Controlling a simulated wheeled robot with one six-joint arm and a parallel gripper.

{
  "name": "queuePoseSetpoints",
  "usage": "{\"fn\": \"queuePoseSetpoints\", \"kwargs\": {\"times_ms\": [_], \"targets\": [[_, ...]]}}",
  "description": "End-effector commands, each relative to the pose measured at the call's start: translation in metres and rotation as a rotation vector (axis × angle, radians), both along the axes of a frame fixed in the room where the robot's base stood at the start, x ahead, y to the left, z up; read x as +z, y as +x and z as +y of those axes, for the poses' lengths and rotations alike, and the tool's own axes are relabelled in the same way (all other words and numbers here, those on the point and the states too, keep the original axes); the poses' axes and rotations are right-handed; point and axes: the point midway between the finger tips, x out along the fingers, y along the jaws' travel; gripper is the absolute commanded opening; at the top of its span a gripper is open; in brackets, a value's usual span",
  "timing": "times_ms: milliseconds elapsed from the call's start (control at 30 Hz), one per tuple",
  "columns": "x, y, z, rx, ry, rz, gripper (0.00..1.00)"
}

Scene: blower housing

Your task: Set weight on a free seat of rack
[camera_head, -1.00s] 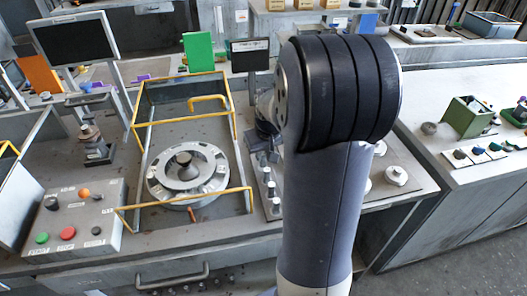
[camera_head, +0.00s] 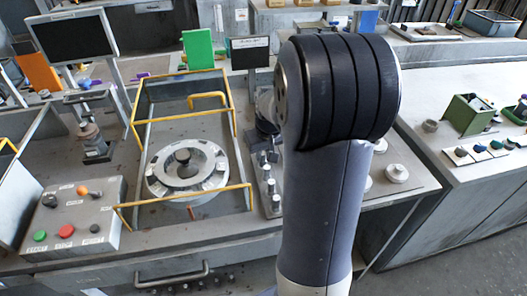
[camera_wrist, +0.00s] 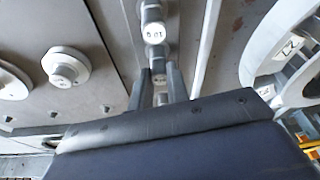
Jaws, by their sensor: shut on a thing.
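The rack (camera_wrist: 133,40) shows in the wrist view as a narrow grey strip with a row of small pale cylindrical weights. One weight (camera_wrist: 154,34) has a printed label and stands just beyond my gripper. My gripper (camera_wrist: 160,76) is shut on a small weight (camera_wrist: 159,79) between its dark fingers, in line with the row. I cannot tell whether the held weight touches the rack. In the head view, several weights (camera_head: 270,186) stand in a row beside my arm, and my gripper (camera_head: 264,152) is partly hidden there. The seat under the held weight is hidden.
A yellow-railed frame (camera_head: 250,188) around a round grey disc (camera_head: 187,170) stands left of the rack. Knobbed round weights (camera_wrist: 65,66) lie to the other side on a plate. A button panel (camera_head: 75,222) is at the front left.

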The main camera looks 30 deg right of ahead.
Motion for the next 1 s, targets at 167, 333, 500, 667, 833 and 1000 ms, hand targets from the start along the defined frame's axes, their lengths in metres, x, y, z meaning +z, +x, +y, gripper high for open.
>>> {"fn": "queuePoseSetpoints", "kwargs": {"times_ms": [167, 333, 500, 667, 833, 1000], "targets": [[0.000, 0.000, 0.000, 0.000, 0.000, 0.000, 0.20], [0.000, 0.000, 0.000, 0.000, 0.000, 0.000, 0.33], [0.000, 0.000, 0.000, 0.000, 0.000, 0.000, 0.42], [0.001, 0.000, 0.000, 0.000, 0.000, 0.000, 0.42], [0.006, 0.000, 0.000, 0.000, 0.000, -0.001, 0.42], [0.015, 0.000, 0.000, 0.000, 0.000, -0.001, 0.42]]}}
